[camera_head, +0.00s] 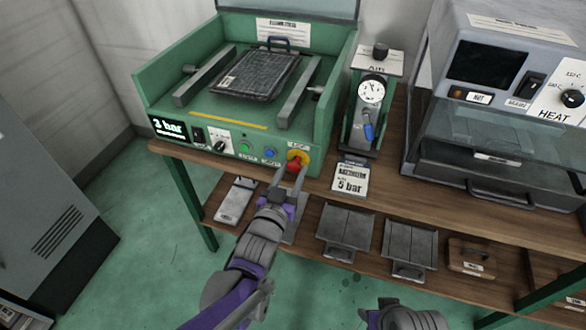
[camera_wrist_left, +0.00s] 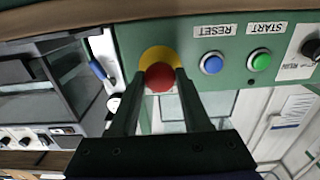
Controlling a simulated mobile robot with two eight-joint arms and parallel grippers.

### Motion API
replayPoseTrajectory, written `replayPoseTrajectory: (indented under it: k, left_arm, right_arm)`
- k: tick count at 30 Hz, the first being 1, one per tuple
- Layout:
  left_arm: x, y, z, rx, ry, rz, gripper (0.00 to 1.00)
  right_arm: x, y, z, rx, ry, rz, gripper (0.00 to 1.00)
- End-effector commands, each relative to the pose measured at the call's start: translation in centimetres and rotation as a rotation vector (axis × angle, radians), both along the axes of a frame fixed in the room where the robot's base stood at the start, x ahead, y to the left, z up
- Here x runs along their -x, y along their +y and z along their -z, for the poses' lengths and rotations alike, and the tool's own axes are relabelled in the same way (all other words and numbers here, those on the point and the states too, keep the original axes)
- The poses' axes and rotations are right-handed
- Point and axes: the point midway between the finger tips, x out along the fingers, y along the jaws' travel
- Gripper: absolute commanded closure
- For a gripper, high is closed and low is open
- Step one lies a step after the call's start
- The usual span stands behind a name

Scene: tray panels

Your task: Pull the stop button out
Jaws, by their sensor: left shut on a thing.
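The stop button is a red knob (camera_head: 293,166) on a yellow round plate at the right end of the green machine's front panel. In the left wrist view the red stop button (camera_wrist_left: 159,77) sits between the two finger tips, with the yellow plate (camera_wrist_left: 160,55) behind it. My left gripper (camera_head: 289,170) is shut on the stop button, a finger on either side. Its arm reaches up from the bottom of the head view. A part of my right arm (camera_head: 403,316) shows at the bottom edge; its fingers are not visible.
The green machine (camera_head: 200,125) has a green start button (camera_head: 244,147) and blue reset button (camera_head: 270,153) left of the stop button. An air gauge unit (camera_head: 371,92) and a grey heat machine (camera_head: 490,150) stand to the right. Metal trays (camera_head: 344,226) lie on the lower shelf.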

Motion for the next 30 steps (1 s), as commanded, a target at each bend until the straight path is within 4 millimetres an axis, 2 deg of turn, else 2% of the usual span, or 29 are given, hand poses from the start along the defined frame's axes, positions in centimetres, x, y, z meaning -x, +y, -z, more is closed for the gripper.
replayPoseTrajectory:
  k: [2, 3, 8, 16, 20, 23, 30]
  left_arm:
    - [0.1, 0.0, 0.1, -0.001, 0.002, 0.000, 1.00]
    - [0.1, 0.0, 0.1, -0.001, 0.002, 0.000, 0.51]
    - [0.1, 0.0, 0.1, 0.001, 0.001, 0.000, 0.22]
    - [0.1, 0.0, 0.1, 0.001, 0.001, 0.000, 0.22]
    - [0.8, 0.3, 0.0, 0.001, 0.001, 0.000, 0.22]
    - [2.2, 0.7, 0.0, 0.001, 0.001, -0.001, 0.22]
    - [6.9, 2.3, -0.1, 0.001, 0.001, -0.001, 0.22]
  right_arm:
    - [0.0, 0.0, 0.0, 0.000, 0.000, 0.000, 0.50]
    - [0.0, 0.0, 0.0, 0.000, 0.000, 0.000, 0.50]
    - [0.0, 0.0, 0.0, 0.000, 0.000, 0.000, 0.50]
    - [0.0, 0.0, 0.0, 0.000, 0.000, 0.000, 0.50]
    - [0.0, 0.0, -0.1, 0.000, 0.000, 0.000, 0.50]
    - [0.0, 0.0, -0.3, 0.000, -0.001, 0.000, 0.50]
    - [0.1, 0.0, -1.0, 0.000, -0.003, 0.000, 0.50]
